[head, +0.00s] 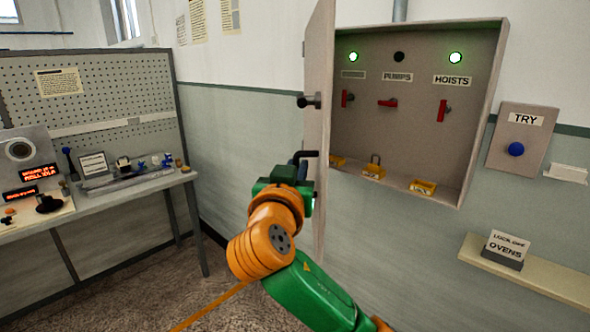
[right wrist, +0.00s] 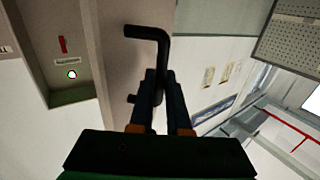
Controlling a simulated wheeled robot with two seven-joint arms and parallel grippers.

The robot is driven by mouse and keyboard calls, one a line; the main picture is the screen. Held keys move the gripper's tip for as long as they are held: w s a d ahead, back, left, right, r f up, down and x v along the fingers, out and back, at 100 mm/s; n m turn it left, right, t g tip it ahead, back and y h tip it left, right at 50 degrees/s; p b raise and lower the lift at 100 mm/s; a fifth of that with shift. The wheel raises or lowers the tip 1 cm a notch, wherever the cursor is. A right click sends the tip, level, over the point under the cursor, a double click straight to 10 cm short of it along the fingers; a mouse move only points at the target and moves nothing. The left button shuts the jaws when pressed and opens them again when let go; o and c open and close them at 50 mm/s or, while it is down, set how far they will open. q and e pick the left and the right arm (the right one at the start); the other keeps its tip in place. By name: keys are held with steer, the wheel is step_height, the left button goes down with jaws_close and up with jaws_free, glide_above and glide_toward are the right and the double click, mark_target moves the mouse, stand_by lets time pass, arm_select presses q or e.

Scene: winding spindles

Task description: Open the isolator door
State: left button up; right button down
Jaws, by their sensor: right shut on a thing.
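The isolator door (head: 318,120) is a pale grey panel hinged at the left side of the isolator box (head: 483,150). It stands swung out, so the inside of the box shows. In the right wrist view the fingers (right wrist: 163,100) close on the handle (right wrist: 152,33), beside the door face (right wrist: 115,60). My left gripper is not in view.
A blue TRY button (head: 516,149) and a small shelf (head: 530,275) are to the right. A workbench (head: 120,185) stands left; floor between is clear.

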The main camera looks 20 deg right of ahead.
steer(key=c, duration=1.2)
jaws_free()
steer(key=shift+w, duration=0.15)
steer(key=shift+o, duration=0.2)
steer(key=b+v, duration=0.3)
steer(key=v, duration=0.4)
steer(key=shift+b, duration=0.4)
